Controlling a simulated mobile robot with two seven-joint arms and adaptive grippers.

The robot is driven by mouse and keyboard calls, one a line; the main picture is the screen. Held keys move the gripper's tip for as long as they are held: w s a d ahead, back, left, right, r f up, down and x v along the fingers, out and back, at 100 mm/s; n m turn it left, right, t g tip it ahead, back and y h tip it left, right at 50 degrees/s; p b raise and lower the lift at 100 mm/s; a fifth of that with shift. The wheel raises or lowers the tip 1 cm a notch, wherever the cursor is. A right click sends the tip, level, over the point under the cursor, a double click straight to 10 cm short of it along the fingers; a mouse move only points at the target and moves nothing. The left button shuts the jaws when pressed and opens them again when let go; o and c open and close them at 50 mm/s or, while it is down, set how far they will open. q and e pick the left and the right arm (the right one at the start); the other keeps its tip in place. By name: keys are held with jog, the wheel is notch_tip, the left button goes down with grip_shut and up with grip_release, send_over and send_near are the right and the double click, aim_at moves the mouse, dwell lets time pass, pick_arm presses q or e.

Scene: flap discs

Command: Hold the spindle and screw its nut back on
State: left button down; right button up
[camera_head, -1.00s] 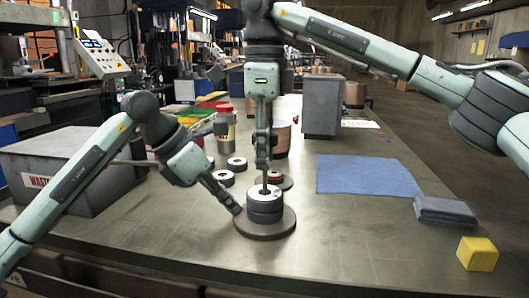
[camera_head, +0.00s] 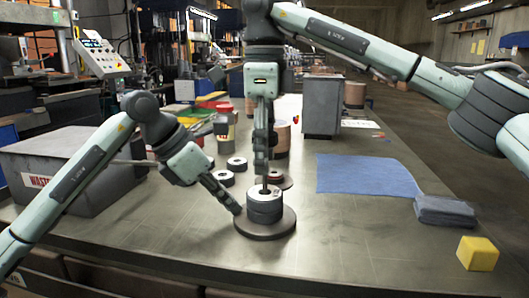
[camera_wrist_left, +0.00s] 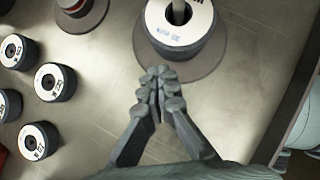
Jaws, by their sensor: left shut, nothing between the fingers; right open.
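The spindle (camera_wrist_left: 178,12) stands upright through a stack of flap discs (camera_head: 265,207) on a round dark base (camera_head: 265,224) at the table's front middle. It also shows in the left wrist view, where the top disc (camera_wrist_left: 180,28) has a white label ring. My left gripper (camera_head: 239,209) is shut and empty, its fingertips (camera_wrist_left: 160,78) at the near rim of the base; whether they touch it I cannot tell. My right gripper (camera_head: 264,172) is open and points down directly above the spindle top. I cannot make out the nut.
Several loose discs (camera_wrist_left: 55,82) lie left of the spindle, and another round base (camera_wrist_left: 85,14) stands behind. A grey waste bin (camera_head: 75,165) is at left. A blue cloth (camera_head: 365,175), folded cloth (camera_head: 444,210) and yellow block (camera_head: 477,253) lie right.

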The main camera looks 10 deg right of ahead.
jog(key=n, duration=2.6)
jog(key=shift+n, duration=0.4)
